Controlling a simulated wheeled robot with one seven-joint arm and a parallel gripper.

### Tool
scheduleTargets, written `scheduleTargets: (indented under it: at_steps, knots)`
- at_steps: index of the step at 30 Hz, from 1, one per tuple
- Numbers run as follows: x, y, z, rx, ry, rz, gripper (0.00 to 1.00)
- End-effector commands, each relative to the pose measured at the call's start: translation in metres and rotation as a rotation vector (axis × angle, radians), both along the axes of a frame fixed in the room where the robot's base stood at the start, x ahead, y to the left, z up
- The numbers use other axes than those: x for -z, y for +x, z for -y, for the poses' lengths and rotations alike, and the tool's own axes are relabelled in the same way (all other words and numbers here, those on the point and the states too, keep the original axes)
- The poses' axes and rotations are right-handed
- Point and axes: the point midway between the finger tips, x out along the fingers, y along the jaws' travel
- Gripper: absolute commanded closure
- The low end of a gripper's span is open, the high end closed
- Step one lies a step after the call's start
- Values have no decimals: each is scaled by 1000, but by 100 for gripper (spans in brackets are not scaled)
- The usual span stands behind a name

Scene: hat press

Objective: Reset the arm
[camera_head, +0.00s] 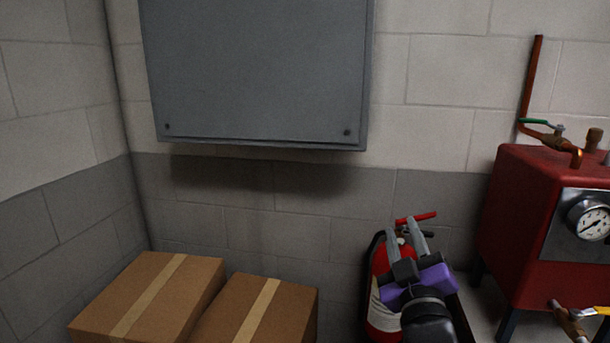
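My gripper (405,234) is in the lower right of the head view, at the end of my dark arm, with a purple body and two grey fingers pointing up. The fingers stand apart with a gap between them, and no object shows held between them. Behind it is a red fire extinguisher (379,262) with a red handle, partly hidden by the gripper. I cannot tell whether the gripper touches it.
Two taped cardboard boxes (161,294) stand at the lower left. A grey wall cabinet (258,70) hangs above them. A red boiler (522,225) with a pressure gauge (589,220), pipes and valves stands at the right. Bare block wall lies between cabinet and boiler.

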Motion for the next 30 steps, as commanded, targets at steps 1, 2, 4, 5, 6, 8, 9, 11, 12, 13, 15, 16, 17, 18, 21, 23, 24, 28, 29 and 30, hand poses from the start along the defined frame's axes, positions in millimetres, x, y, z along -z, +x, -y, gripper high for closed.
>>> scheduleTargets:
  at_steps: [1,2,4,5,6,8,9,11,12,13,15,16,17,18,21,23,24,28,29,30]
  knots:
    - [21,-17,-4,-29,45,-6,69]
    - [29,-26,-6,-47,71,-4,69]
    - [49,-49,-9,-82,135,0,69]
    - [57,-59,-11,-97,163,0,69]
    - [67,-73,-12,-113,196,1,69]
    - [81,-95,-12,-134,248,0,69]
    - [90,-109,-13,-149,282,-1,69]
    - [102,-131,-13,-165,330,-3,69]
    - [109,-146,-13,-174,361,-6,69]
    - [115,-157,-12,-180,385,-8,69]
    - [126,-184,-11,-191,435,-15,69]
    - [130,-195,-10,-195,457,-19,69]
    - [134,-206,-9,-197,476,-23,69]
    - [139,-221,-8,-200,502,-29,69]
    - [150,-258,-4,-201,562,-48,69]
    - [156,-281,-1,-198,595,-63,69]
    - [159,-295,1,-196,614,-73,69]
    - [168,-341,7,-178,666,-121,69]
    - [171,-351,9,-171,676,-135,69]
    - [173,-365,11,-163,687,-156,69]
